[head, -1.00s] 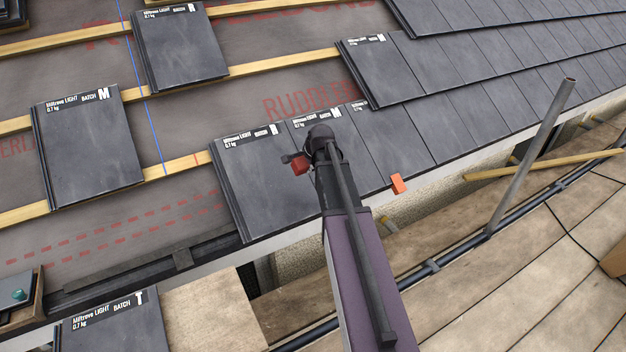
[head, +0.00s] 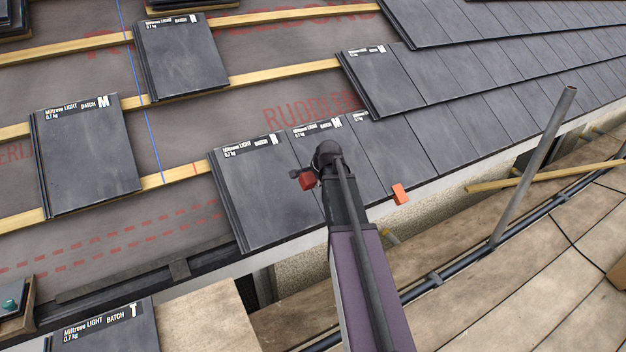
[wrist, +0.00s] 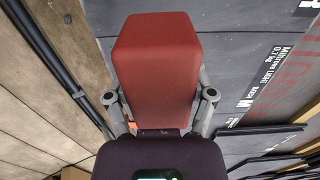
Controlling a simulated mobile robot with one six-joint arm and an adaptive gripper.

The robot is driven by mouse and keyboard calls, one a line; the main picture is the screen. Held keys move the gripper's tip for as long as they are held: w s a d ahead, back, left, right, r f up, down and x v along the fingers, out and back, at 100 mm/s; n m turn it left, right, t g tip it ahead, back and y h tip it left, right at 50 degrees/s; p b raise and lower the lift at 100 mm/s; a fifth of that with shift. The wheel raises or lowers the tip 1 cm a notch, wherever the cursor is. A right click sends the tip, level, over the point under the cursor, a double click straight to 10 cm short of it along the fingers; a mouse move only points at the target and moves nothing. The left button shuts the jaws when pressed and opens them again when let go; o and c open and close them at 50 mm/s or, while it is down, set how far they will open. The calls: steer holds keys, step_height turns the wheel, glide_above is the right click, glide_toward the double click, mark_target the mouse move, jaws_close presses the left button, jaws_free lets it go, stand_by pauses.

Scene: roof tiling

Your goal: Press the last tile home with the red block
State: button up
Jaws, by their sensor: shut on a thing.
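The dark grey tile (head: 262,200) at the left end of the lowest laid row has a white-printed top band. Its right edge meets the neighbouring tile. The red block (head: 307,181) shows small beside my dark wrist, over the right part of this tile; whether it touches the tile cannot be told. In the wrist view the red block (wrist: 155,65) fills the middle, clasped between the two grey fingers of my gripper (wrist: 160,100). My wrist hides part of the tile's right edge and its neighbour.
Laid tiles (head: 480,110) cover the right. Loose tiles (head: 88,155) rest on the wooden battens at left. An orange piece (head: 400,194) sits at the eaves edge. A grey pole (head: 532,165) rises from the scaffold boards (head: 520,270). Bare membrane lies left of the row.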

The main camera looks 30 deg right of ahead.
steer(key=b, duration=0.5)
glide_toward(304, 194)
steer(key=shift+w+f, duration=0.15)
steer(key=shift+f, duration=0.05)
steer(key=shift+f, duration=0.1)
stand_by(1.2)
steer(key=shift+b+x, duration=2.7)
steer(key=shift+x, duration=0.15)
steer(key=shift+w+f, duration=0.1)
steer(key=shift+f, duration=0.05)
steer(key=shift+p+v, duration=3.75)
steer(key=shift+v, duration=0.85)
